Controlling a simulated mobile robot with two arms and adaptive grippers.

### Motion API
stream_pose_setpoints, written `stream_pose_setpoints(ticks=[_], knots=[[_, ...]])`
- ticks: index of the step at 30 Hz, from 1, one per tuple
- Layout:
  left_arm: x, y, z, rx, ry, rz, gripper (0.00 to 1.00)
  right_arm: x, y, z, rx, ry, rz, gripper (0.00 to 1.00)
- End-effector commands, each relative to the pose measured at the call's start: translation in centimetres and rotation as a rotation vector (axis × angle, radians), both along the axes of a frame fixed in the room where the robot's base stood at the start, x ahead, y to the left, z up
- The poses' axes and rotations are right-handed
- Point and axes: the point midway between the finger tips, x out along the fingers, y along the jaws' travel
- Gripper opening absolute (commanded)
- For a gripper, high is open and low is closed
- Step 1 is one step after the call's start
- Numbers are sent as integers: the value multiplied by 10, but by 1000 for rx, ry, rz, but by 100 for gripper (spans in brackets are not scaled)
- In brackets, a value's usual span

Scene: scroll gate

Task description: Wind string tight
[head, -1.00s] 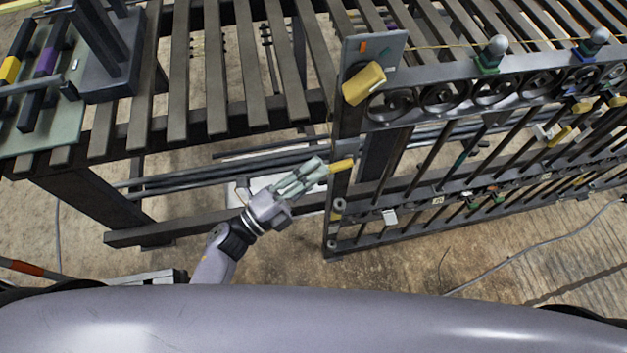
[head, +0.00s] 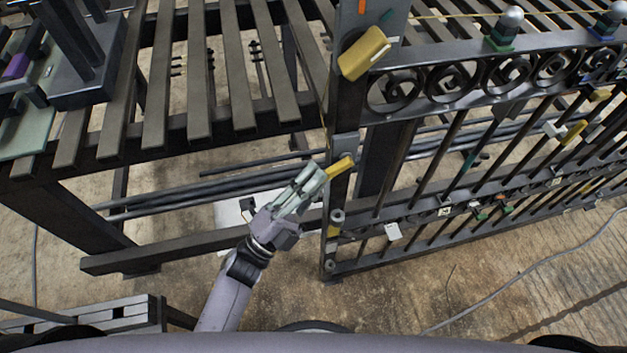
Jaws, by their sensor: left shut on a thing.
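The dark metal scroll gate (head: 450,80) fills the right of the head view. A thin yellow string (head: 460,15) runs along its top toward a grey plate on the end post. A small yellow handle (head: 342,166) sticks out from the post's side lower down. My left gripper (head: 318,178) is shut on this handle from the lower left, its fingers hiding the handle's near end. My right gripper is out of view. Whether the string is slack or taut is hard to tell.
A slatted metal rack (head: 190,90) stands at the left and behind the gate. Dark bars (head: 210,190) lie low beneath it. Knobs with grey balls (head: 512,18) stand on the gate's top rail. A grey cable (head: 520,270) crosses the open floor at the lower right.

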Motion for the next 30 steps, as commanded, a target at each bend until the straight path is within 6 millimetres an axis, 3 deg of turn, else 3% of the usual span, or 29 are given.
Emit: stream_pose_setpoints(ticks=[5,6,14,25,30], knots=[[0,0,-3,5,5,1,0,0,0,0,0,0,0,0],[0,0,-3,5,5,1,15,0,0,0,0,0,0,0],[0,0,-1,2,2,0,32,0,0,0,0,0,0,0],[-2,2,-3,2,2,0,33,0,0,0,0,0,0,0],[-15,17,-16,5,4,0,33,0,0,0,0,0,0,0]])
